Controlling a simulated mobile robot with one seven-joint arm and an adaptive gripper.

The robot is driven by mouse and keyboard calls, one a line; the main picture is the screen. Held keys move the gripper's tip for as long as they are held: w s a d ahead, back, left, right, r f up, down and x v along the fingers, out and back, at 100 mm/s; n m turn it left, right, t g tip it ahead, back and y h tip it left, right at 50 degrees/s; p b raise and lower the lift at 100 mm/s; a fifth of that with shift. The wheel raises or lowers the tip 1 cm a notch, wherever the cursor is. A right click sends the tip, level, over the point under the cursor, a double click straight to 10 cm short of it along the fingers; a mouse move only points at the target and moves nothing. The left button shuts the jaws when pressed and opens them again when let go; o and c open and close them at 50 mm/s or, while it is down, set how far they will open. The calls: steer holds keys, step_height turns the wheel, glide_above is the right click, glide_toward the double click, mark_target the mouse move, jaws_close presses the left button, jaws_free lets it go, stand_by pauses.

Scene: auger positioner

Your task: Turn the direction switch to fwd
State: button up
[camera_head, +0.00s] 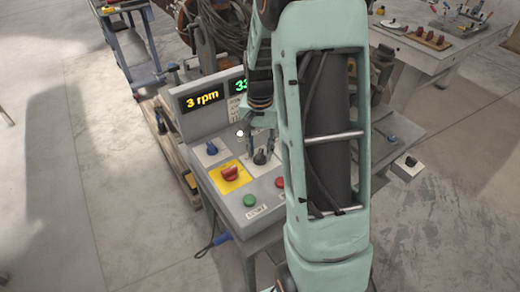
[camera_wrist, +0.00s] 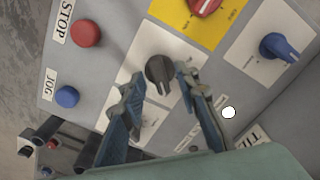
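A black rotary knob (camera_wrist: 160,70) sits on a white plate on the sloped grey control panel; it also shows in the head view (camera_head: 260,157). Its labels are too blurred or covered to read, so I cannot tell its setting or confirm that it is the direction switch. My gripper (camera_wrist: 158,84) is open, with its fingers spread to either side of the knob. The right fingertip is close beside the knob; I cannot tell if it touches. In the head view my gripper (camera_head: 262,148) reaches down to the knob.
A red knob on a yellow plate (camera_wrist: 208,8) and a blue knob (camera_wrist: 278,47) are nearby. The red STOP button (camera_wrist: 86,33) and blue JOG button (camera_wrist: 67,96) lie left. The display (camera_head: 203,98) reads 3 rpm. A green button (camera_head: 250,200) is at the panel's front.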

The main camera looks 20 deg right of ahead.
mark_target(260, 153)
step_height(260, 153, up, 12)
stand_by(0.4)
steer(key=shift+w, duration=0.1)
